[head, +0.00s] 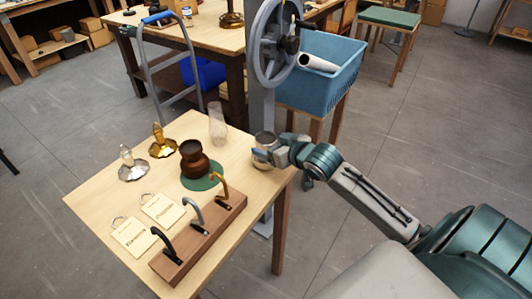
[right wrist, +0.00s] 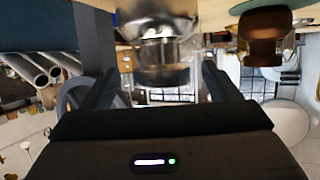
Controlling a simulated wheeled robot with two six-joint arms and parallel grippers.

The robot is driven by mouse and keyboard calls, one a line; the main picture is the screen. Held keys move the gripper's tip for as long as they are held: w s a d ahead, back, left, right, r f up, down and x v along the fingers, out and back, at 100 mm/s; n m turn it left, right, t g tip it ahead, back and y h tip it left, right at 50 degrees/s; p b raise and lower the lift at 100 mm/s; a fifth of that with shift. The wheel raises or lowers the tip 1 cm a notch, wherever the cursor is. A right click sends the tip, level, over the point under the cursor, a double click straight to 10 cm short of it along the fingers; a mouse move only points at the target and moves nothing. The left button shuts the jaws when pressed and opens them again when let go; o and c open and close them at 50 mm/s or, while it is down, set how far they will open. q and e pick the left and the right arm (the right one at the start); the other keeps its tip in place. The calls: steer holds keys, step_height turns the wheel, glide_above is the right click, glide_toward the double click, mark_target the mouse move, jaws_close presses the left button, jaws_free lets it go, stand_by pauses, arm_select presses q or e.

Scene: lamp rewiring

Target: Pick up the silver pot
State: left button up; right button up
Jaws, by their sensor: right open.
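The silver pot (head: 264,138) stands near the right corner of the light wooden table, partly hidden by my right gripper (head: 268,156). In the right wrist view the pot (right wrist: 162,58) is shiny and lies between the two dark fingers, towards their tips. My right gripper is open, with its fingers on either side of the pot. I cannot tell whether either finger touches it. My left gripper is not in view.
A brown pot (head: 194,161) stands on a green disc (head: 214,182) left of the silver pot. A clear glass cylinder (head: 217,124) stands behind. A wooden rack with hooks (head: 188,250), two tags and silver and gold pieces share the table. A blue bin (head: 322,80) stands beyond.

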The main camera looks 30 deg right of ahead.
mark_target(269, 144)
steer(key=shift+p+x, duration=0.35)
steer(key=shift+x, duration=1.65)
steer(key=shift+s, duration=0.1)
steer(key=c, duration=1.2)
steer(key=shift+c, duration=0.2)
